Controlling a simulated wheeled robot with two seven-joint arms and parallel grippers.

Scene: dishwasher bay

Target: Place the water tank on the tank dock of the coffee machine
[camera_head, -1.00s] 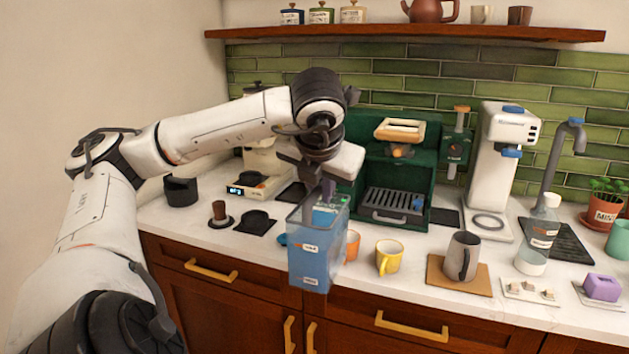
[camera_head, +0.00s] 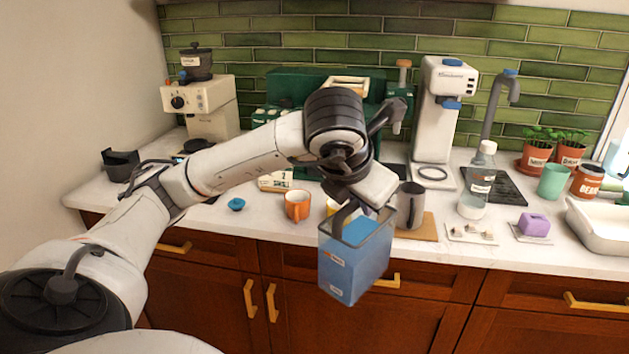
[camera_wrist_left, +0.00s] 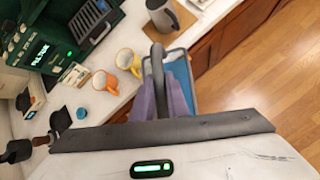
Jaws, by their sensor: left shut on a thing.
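The water tank (camera_head: 352,268), a clear open-topped box with blue contents, hangs in front of the counter edge, roughly upright. My left gripper (camera_head: 352,212) is shut on it at the upper part. In the left wrist view the tank (camera_wrist_left: 186,84) is partly hidden behind the gripper's fingers (camera_wrist_left: 165,98). The dark green coffee machine (camera_head: 290,88) stands at the back of the counter, largely covered by my left arm; its front also shows in the left wrist view (camera_wrist_left: 25,35). I cannot make out the tank dock. My right gripper is out of view.
An orange mug (camera_head: 297,205), a grey mug (camera_head: 410,207) on a board and a clear bottle (camera_head: 477,182) stand near the front of the counter. A white machine (camera_head: 438,115) stands behind. Wooden cabinets (camera_head: 215,290) lie below; the wrist view shows open floor (camera_wrist_left: 270,75).

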